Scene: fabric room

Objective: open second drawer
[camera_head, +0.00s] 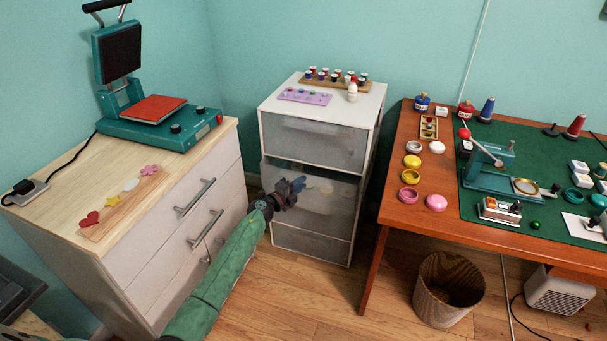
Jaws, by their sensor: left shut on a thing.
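A white drawer unit (264,135) with several translucent drawers stands against the back wall in the middle. Its top drawer (312,141) is shut. The second drawer (325,198) stands out from the body, with a dark gap over its front and blurred contents showing through. The bottom drawer (310,243) looks shut. My left gripper (292,190) is at the second drawer's front, left of its middle, and is shut on its handle. The fingers hide the handle. My right gripper is not in view.
A wooden-topped cabinet (110,222) with a heat press (155,125) stands at left, close to my left arm. A brown table (395,190) with tools stands at right, over a waste basket (447,290). Bottles stand on the drawer unit. Floor (310,300) before it is clear.

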